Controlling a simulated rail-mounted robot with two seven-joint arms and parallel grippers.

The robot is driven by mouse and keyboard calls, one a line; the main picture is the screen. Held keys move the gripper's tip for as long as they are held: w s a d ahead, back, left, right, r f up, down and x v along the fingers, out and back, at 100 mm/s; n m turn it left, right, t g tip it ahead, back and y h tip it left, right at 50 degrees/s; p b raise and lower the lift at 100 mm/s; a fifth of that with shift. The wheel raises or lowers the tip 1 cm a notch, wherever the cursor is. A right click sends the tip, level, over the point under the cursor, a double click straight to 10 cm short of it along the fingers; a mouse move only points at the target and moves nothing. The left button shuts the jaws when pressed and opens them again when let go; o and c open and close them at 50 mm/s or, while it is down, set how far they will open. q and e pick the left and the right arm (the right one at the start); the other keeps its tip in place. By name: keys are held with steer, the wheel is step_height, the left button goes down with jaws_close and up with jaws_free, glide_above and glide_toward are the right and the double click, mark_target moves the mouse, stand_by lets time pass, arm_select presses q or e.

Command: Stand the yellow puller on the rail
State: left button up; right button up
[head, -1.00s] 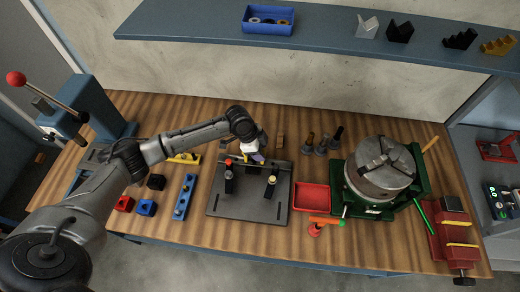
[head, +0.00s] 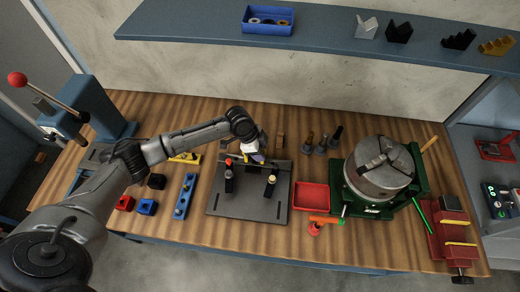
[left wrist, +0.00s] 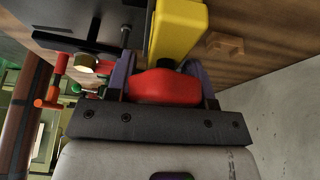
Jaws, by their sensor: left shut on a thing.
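My left gripper (head: 258,157) is over the back edge of the dark plate. In the left wrist view its fingers (left wrist: 165,85) are shut on the red end (left wrist: 165,87) of the yellow puller. The puller's blocky yellow body (left wrist: 177,30) extends beyond the fingers, with a dark neck between the two parts. In the head view the gripper and arm mostly hide the puller. I cannot tell for sure which part is the rail. My right gripper is not in view.
A small wooden block (head: 280,142) lies behind the plate. A red tray (head: 312,197) and a green-based chuck (head: 380,168) stand to the right. A blue bar (head: 184,197) and small red, blue and black blocks lie to the left. A shelf (head: 200,22) runs above.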

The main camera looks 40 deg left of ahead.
arm_select(q)
steer(key=o, duration=1.7)
steer(key=shift+o, duration=0.2)
steer(key=shift+r, duration=0.1)
steer(key=shift+r+p, duration=1)
steer(key=shift+p, duration=0.15)
steer(key=shift+r+p, duration=1.95)
steer(key=shift+p, duration=0.2)
